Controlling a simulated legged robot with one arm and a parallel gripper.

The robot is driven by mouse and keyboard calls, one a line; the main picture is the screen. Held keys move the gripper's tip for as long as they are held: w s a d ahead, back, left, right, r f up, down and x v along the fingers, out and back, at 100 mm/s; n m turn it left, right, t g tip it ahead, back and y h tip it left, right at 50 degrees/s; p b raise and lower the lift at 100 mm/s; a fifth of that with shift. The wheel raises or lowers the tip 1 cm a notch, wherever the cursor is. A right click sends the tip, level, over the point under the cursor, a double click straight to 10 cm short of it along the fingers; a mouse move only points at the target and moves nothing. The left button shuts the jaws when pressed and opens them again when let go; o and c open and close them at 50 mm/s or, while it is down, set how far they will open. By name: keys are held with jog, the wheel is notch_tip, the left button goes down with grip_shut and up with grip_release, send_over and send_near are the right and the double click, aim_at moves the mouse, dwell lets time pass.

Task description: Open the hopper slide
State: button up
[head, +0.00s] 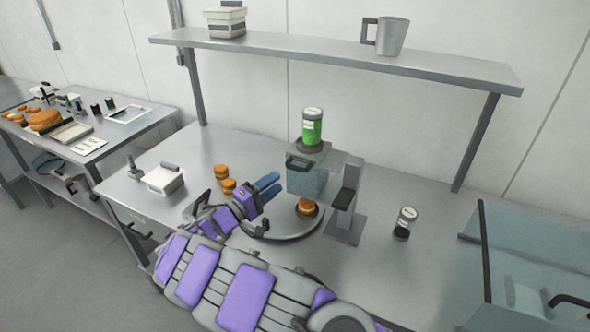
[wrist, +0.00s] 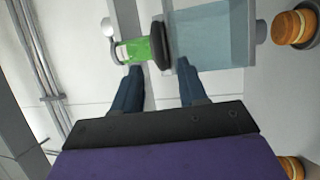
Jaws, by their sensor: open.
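The dispenser has a clear hopper box (head: 305,183) under a grey top plate, and a jar of green filling (head: 312,127) stands upright on it. A dark handle (head: 298,162), which looks like the slide's, is on the box's upper front. My gripper (head: 277,184) is open and empty, its blue fingers just left of the hopper. In the wrist view, the dark handle (wrist: 159,45) lies ahead of and between the open fingertips (wrist: 158,72), apart from them. The clear hopper (wrist: 212,35) is to its right. I cannot see the slide itself.
A filled round (head: 306,206) sits under the hopper on a round turntable (head: 284,236). Several rounds (head: 222,173) and a white container (head: 164,179) stand left. A dark-filled jar (head: 404,223) and a glass case (head: 530,255) are right. A shelf (head: 330,57) hangs above.

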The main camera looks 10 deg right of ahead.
aim_at(295, 168)
jog(key=x, duration=0.9)
jog(key=shift+d+b, duration=0.1)
jog(key=shift+b, duration=0.2)
jog(key=shift+a, duration=0.2)
jog(key=shift+c, duration=0.7)
jog(key=shift+d, duration=0.1)
grip_shut()
